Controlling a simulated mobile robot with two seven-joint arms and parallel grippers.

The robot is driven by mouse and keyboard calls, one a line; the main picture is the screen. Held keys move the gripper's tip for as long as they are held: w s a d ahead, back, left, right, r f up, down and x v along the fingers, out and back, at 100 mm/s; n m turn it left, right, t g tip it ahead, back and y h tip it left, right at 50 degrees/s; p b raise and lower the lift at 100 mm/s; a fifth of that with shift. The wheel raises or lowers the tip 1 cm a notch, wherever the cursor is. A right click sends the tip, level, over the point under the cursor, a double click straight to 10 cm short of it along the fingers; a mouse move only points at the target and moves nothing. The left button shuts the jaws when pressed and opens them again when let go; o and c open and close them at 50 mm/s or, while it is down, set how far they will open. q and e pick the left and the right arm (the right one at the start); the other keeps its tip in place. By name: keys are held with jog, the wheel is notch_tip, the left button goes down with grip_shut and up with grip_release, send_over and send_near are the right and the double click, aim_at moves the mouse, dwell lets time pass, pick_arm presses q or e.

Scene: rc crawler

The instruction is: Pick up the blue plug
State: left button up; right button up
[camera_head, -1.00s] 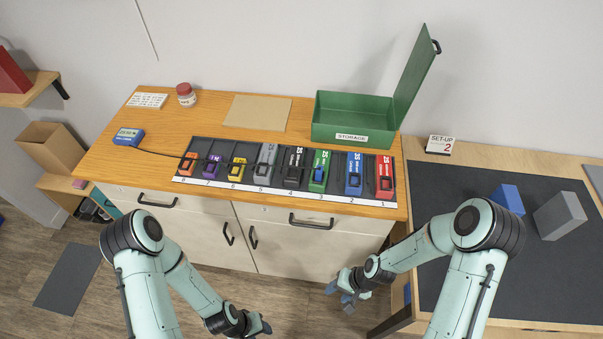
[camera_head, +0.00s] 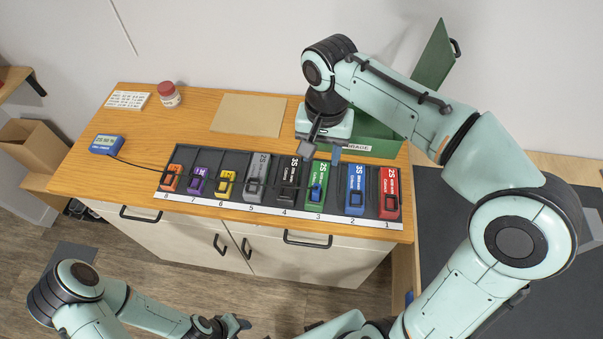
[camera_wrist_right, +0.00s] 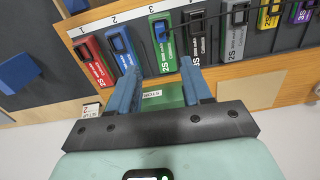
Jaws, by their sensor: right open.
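The blue plug (camera_head: 316,192) sits on the lower end of the green battery (camera_head: 319,172) in slot 3 of the dark tray (camera_head: 228,160). In the right wrist view the plug (camera_wrist_right: 160,33) looks dark blue on the green battery (camera_wrist_right: 163,52), near the top. My right gripper (camera_head: 322,151) is open and empty, above and behind the green battery. In the right wrist view its two blue fingers (camera_wrist_right: 162,84) stand apart, pointing toward the batteries. My left gripper (camera_head: 236,326) is low at the front, away from the bench; its jaw opening is unclear.
The open green storage box (camera_head: 375,142) is behind my right arm, partly hidden. Red, blue, black, grey and other batteries stand beside the green one. A black cable runs across the tray from the blue meter (camera_head: 108,145). The cardboard sheet (camera_head: 247,114) lies flat behind.

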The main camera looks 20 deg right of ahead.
jog(key=b, duration=0.1)
send_over(316, 189)
jog(key=f, duration=0.7)
jog(key=shift+s+d, duration=0.25)
jog(key=shift+s, duration=0.15)
jog(key=shift+w+a+f, duration=0.1)
jog(key=shift+w+f, duration=0.05)
jog(key=shift+f, duration=0.85)
jog(key=shift+w+a+f, duration=0.1)
jog(key=shift+w+f, duration=0.05)
jog(key=shift+f, duration=0.9)
jog(key=shift+w+f, duration=0.15)
jog(key=shift+f, duration=0.85)
pick_arm(q)
jog(key=shift+s+f, duration=1)
jog(key=shift+s, duration=0.05)
pick_arm(e)
jog(key=shift+c, duration=0.3)
grip_shut()
